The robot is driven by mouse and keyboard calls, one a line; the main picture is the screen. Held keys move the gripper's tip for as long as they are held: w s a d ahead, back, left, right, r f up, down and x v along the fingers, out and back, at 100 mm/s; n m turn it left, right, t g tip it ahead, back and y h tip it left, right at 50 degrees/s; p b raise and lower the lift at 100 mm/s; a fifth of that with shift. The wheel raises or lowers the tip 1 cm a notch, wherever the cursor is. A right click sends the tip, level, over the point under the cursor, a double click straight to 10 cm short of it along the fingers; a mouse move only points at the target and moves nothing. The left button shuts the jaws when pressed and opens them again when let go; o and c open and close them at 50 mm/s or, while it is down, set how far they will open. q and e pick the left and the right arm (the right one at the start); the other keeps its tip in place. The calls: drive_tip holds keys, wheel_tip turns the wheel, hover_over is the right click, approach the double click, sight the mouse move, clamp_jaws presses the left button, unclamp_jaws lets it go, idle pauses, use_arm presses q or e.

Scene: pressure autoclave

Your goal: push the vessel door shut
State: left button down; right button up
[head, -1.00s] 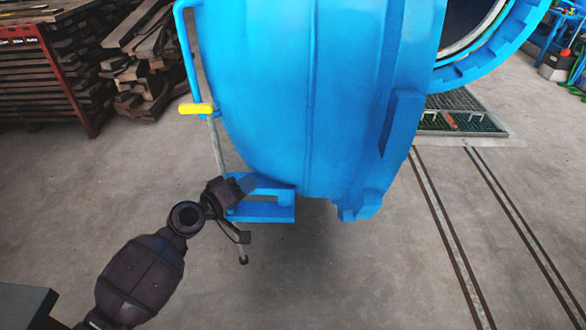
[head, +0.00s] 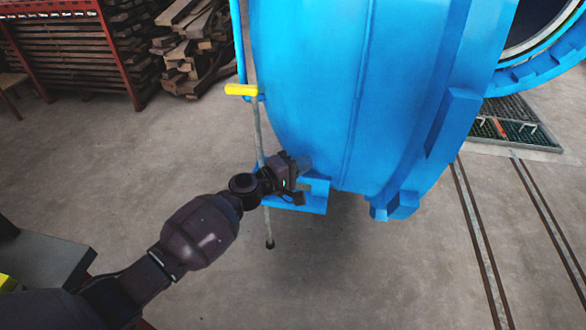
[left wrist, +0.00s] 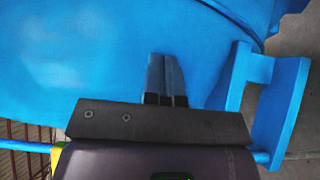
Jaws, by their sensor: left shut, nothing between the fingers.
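The vessel door (head: 350,90) is a large blue domed disc that fills the upper middle of the head view. It stands swung out, apart from the vessel's opening (head: 540,50) at the upper right. My left gripper (head: 304,165) is at the door's lower left, by a blue bracket (head: 312,196). In the left wrist view its two fingers (left wrist: 166,78) are shut together with nothing between them, and their tips are against or very near the blue door face (left wrist: 90,55). Contact cannot be told for sure. My right gripper is not in view.
A rod with a yellow grip (head: 242,90) hangs along the door's left edge, close to my left wrist. Floor rails (head: 480,235) and a floor grating (head: 512,122) lie at the right. A red rack (head: 75,50) and stacked planks (head: 195,45) stand at the back left.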

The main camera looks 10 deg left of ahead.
sight(342, 155)
use_arm(q)
drive_tip(key=x, duration=0.4)
drive_tip(key=shift+d+f, duration=0.15)
drive_tip(key=shift+d, duration=1.15)
drive_tip(key=shift+s+d, duration=0.1)
drive_tip(key=shift+d, duration=0.6)
drive_tip(key=shift+d, duration=0.15)
